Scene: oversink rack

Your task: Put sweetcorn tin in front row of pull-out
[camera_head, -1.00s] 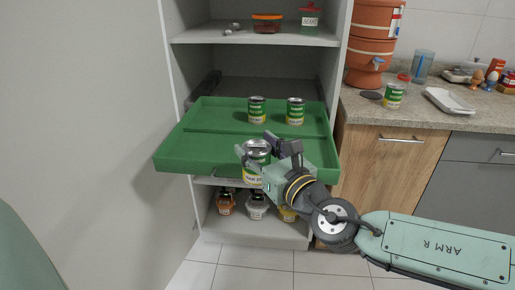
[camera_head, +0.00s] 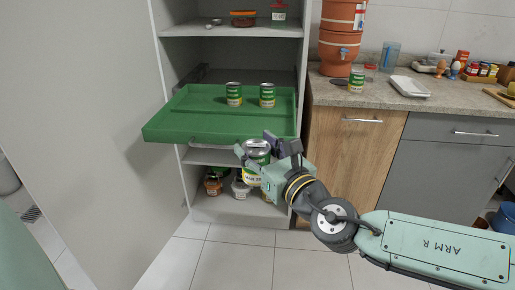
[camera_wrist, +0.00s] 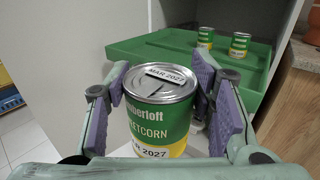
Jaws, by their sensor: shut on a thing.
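My gripper (camera_head: 262,152) is shut on a sweetcorn tin (camera_wrist: 159,118), green and yellow with a silver lid, held upright between purple pads. In the head view the same tin (camera_head: 256,158) is in front of and below the front edge of the green pull-out (camera_head: 185,132), partly hidden by the fingers. Two similar tins stand in the back part of the pull-out, one on the left (camera_head: 234,95) and one on the right (camera_head: 267,96). A low divider runs across the tray, and its front row is empty.
A shelf above holds jars (camera_head: 243,19). Several jars (camera_head: 240,189) stand on the cabinet floor below. To the right, the worktop (camera_head: 440,97) carries another green tin (camera_head: 357,81), a terracotta water filter (camera_head: 340,42) and a white dish (camera_head: 409,87).

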